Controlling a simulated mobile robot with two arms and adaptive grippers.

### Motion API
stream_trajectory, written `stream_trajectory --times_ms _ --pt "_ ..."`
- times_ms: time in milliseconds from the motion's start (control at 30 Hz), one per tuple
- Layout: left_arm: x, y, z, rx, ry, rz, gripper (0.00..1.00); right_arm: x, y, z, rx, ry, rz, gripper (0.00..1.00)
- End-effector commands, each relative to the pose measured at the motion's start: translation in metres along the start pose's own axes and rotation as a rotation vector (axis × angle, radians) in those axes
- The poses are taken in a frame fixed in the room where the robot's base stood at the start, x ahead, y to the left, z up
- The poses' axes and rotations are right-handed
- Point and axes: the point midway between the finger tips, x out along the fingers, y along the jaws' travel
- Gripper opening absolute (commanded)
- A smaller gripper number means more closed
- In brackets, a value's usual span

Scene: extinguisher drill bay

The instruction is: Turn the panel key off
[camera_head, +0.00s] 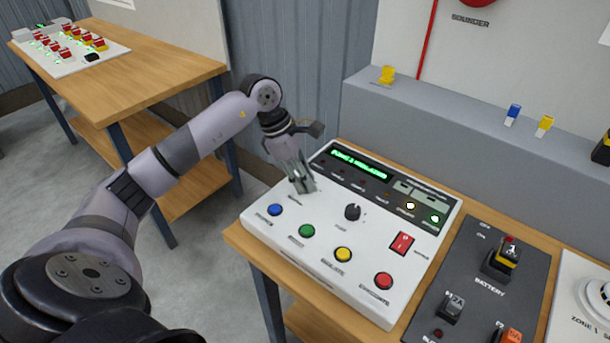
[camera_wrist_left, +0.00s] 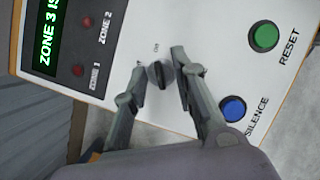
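The alarm panel (camera_head: 275,233) is a white sloped box on a wooden table, with a green-lit display. In the left wrist view the panel key (camera_wrist_left: 160,75) is a small dark round switch with a raised grip, near the blue SILENCE button (camera_wrist_left: 232,108) and the ZONE 1 light. Small labels beside it are hard to read. My left gripper (camera_head: 304,188) points down at the panel's left part and hides the key in the head view. In the wrist view its fingers (camera_wrist_left: 159,61) are apart, one on each side of the key; contact cannot be told. My right gripper is not in view.
A black knob (camera_head: 353,212), a red rocker switch (camera_head: 402,243) and green, yellow and red buttons share the panel. A dark battery board (camera_head: 465,300) lies to the right. A grey ledge (camera_head: 450,125) runs behind. Another wooden table (camera_head: 165,65) stands at the back left.

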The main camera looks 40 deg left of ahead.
Motion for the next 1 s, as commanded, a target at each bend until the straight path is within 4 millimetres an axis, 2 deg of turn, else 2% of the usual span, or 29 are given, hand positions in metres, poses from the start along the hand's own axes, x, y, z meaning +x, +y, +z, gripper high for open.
stream_trajectory --times_ms 133,500,1000 --pt "0.0000 0.0000 0.0001 0.000 0.000 0.000 0.24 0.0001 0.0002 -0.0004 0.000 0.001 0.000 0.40" --pt "-0.0005 0.0001 0.0002 0.000 0.000 0.000 0.00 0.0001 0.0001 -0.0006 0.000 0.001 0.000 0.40" --pt "-0.0005 0.0002 0.0000 -0.007 0.000 0.004 0.00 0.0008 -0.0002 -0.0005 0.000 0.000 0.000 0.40"
